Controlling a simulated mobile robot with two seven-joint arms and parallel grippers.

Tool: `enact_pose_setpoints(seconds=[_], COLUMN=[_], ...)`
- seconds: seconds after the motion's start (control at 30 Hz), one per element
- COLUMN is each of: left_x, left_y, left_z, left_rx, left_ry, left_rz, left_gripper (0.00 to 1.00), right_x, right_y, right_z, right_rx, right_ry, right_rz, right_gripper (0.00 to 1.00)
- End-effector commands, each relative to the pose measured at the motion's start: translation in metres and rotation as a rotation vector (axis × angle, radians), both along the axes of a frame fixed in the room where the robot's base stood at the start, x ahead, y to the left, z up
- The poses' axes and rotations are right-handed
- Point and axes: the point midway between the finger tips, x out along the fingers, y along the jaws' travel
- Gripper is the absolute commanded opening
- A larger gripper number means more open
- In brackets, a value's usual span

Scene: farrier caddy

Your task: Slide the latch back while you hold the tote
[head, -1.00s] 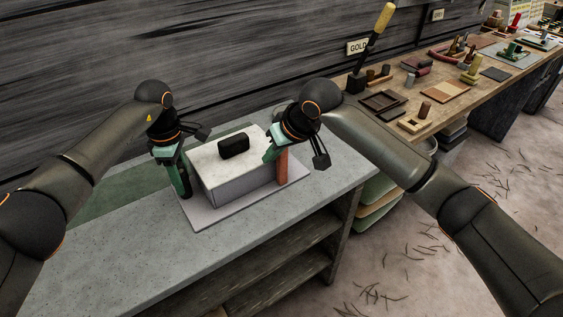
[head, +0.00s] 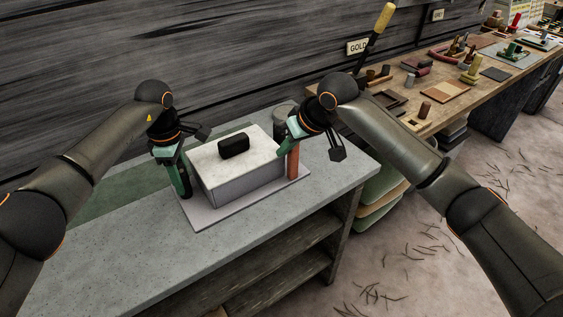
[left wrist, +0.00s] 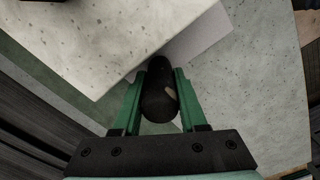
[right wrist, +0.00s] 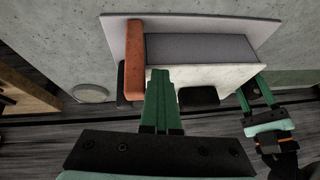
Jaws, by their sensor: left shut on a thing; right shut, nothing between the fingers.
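The tote (head: 240,187) is a grey box with a pale speckled top, standing on a flat grey board (head: 205,222). A black block (head: 234,147) sits on its top. An upright orange-red bar (head: 293,165), which seems to be the latch, stands at the tote's right end; it also shows in the right wrist view (right wrist: 134,55). My left gripper (head: 185,190) is shut on a dark rounded post (left wrist: 160,100) at the tote's left end. My right gripper (head: 281,154) is shut and empty, its fingertips (right wrist: 158,72) beside the bar; contact cannot be told.
The grey worktop (head: 130,250) is clear in front and to the left, with a green strip (head: 120,195) behind. A grey round thing (head: 285,108) is behind my right gripper. A wooden bench (head: 450,100) with many small items is at the right.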

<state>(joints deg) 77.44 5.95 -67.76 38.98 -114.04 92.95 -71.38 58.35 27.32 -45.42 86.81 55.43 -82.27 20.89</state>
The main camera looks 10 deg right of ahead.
Motion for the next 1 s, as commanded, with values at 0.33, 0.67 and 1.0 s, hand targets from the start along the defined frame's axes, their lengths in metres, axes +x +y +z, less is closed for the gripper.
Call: enact_pose_setpoints(seconds=[0.33,0.67,1.0], left_x=[-0.001,-0.001,-0.001], left_y=[0.001,0.001,0.001], left_z=[-0.003,-0.002,-0.002], left_rx=[0.001,0.001,0.001], left_ry=[0.006,0.006,0.006], left_rz=[0.0,0.0,0.0], left_gripper=[0.0,0.0,0.0], right_x=[0.003,0.002,0.002], right_y=[-0.008,-0.006,-0.005], right_z=[0.0,0.005,0.023], right_rx=[-0.002,0.0,0.0], right_ry=[0.0,0.0,-0.001], right_rz=[-0.003,-0.001,0.0], right_gripper=[0.0,0.0,0.0])
